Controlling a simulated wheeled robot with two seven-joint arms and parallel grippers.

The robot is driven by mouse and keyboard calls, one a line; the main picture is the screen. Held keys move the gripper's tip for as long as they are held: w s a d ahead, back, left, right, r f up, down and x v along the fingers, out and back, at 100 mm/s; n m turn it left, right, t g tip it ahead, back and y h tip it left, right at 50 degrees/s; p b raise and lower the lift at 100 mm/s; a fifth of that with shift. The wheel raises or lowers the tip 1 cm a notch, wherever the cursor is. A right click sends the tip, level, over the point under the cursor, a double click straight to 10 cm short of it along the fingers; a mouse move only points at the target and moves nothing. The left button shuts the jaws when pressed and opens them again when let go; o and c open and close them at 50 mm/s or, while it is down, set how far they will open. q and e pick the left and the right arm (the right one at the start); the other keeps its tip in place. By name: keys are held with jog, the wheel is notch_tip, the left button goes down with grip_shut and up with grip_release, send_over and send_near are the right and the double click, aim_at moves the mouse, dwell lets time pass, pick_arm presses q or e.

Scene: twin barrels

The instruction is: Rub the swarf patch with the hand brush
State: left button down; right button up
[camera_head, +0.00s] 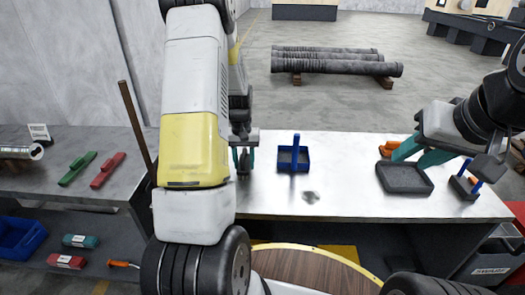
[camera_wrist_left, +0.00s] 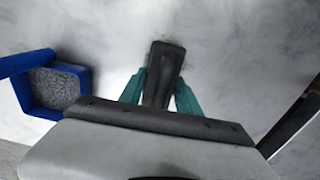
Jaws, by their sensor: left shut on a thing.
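My left gripper (camera_head: 243,166) is low over the steel bench, left of the blue holder. In the left wrist view its two teal fingers (camera_wrist_left: 160,95) are shut on a dark handle (camera_wrist_left: 164,70), which looks like the hand brush. Its bristles cannot be made out. The swarf patch (camera_head: 310,197) is a small grey smudge on the bench, to the right of and nearer than the left gripper, apart from it. My right gripper (camera_head: 408,162) is open and empty above the dark grey tray at the right.
A blue holder (camera_head: 293,158) with an upright post stands between the left gripper and the tray; it also shows in the left wrist view (camera_wrist_left: 82,78). The dark grey tray (camera_head: 405,178) lies at right, beside another blue-posted item (camera_head: 465,187). Bench around the patch is clear.

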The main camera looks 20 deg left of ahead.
pick_arm(q)
jog(key=shift+s+a, duration=0.2)
jog(key=shift+a, duration=0.6)
jog(key=shift+s+a, duration=0.15)
jog(key=shift+a, duration=0.6)
jog(key=shift+s+a, duration=0.2)
jog(key=shift+a, duration=0.6)
jog(key=shift+r, duration=0.1)
notch_tip(320, 180, up, 6)
notch_tip(320, 180, up, 3)
jog(key=shift+f, duration=0.1)
jog(key=shift+d, duration=0.15)
